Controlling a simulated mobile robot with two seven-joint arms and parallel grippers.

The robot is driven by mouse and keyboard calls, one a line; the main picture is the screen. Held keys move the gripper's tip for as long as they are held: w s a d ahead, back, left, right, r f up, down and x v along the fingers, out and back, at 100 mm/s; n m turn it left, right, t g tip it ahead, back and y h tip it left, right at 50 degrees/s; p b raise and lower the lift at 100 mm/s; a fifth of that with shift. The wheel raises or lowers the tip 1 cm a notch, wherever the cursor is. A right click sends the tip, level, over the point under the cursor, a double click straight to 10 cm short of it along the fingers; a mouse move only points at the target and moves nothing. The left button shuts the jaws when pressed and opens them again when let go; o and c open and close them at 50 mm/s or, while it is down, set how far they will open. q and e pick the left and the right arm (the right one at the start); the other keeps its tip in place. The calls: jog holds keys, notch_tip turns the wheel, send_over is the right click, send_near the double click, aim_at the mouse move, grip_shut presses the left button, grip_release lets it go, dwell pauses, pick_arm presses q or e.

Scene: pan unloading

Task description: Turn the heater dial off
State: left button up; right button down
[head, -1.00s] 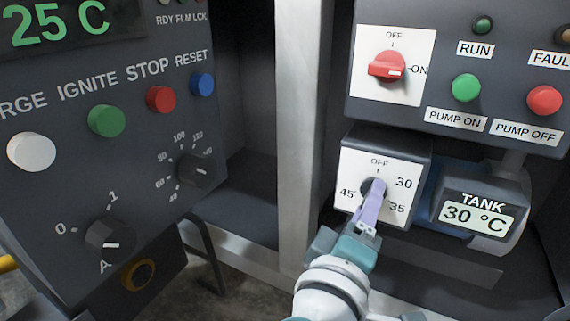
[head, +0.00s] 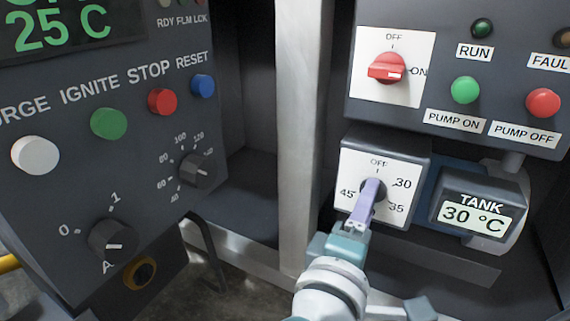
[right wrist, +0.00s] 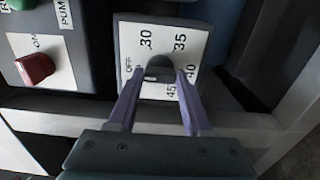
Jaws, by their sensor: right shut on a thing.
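The heater dial (head: 366,185) is a dark round knob on a white plate (head: 350,163) marked OFF, 30, 35 and 45, on a grey box at lower right in the head view. My right gripper (head: 373,187), with lilac fingers, reaches up from below and covers much of the knob. In the right wrist view the knob (right wrist: 158,66) sits between the two fingertips (right wrist: 159,73), and the gripper is shut on it. A small light mark shows on the knob near the OFF side; its exact setting is hard to read. My left gripper is not in view.
Above the dial is a panel with a red rotary switch (head: 387,68) at ON and green (head: 466,90) and red (head: 543,103) pump buttons. The tank display (head: 474,214) beside it reads 30 °C. A button panel stands left, beyond a metal post (head: 302,130).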

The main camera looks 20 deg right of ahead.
jog(key=shift+c, duration=1.6)
grip_release()
jog(key=p+v, duration=0.1)
jog(key=v, duration=0.9)
